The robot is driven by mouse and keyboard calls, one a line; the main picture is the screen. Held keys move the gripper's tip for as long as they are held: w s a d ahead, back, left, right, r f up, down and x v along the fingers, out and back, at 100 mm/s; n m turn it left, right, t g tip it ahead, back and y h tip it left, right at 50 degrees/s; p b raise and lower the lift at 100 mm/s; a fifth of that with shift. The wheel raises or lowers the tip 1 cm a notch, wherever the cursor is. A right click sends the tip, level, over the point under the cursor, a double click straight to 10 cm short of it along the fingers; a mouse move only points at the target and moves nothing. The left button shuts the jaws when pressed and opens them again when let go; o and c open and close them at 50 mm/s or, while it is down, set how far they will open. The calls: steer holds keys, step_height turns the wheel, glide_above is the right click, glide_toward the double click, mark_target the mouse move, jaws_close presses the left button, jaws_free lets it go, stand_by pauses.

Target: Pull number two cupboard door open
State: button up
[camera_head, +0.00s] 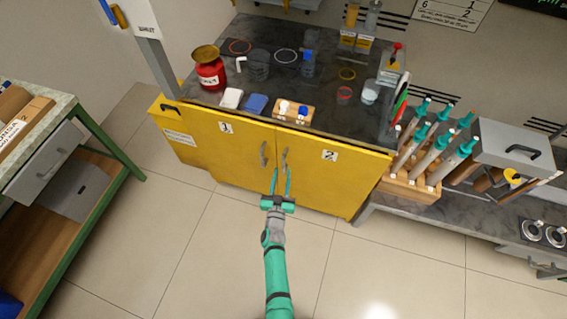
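The yellow cupboard's door number two (325,178) is the right-hand door, marked with a white "2" label (329,155). It looks shut, flush with door number one (222,150) on its left. Door two's grey upright handle (284,159) is near its left edge, close to door one's handle (263,153). My gripper (282,172) is in front of the doors, its two thin green fingers apart and pointing at door two's handle. The fingertips are at the handle's lower end in the picture. I cannot tell whether they touch it or stand around it.
The dark worktop (210,100) above holds a red can (210,75), glassware and small boxes. A rack of green-topped rods (410,183) stands on a lower bench at right. A green-framed bench (95,130) is at left. The tiled floor (365,265) before the doors is clear.

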mark_target(283, 165)
steer(key=shift+w+d, duration=0.2)
steer(key=shift+w, duration=1.3)
steer(key=shift+w+d, duration=0.15)
steer(key=shift+w, duration=1.35)
steer(key=shift+c, duration=0.3)
jaws_close()
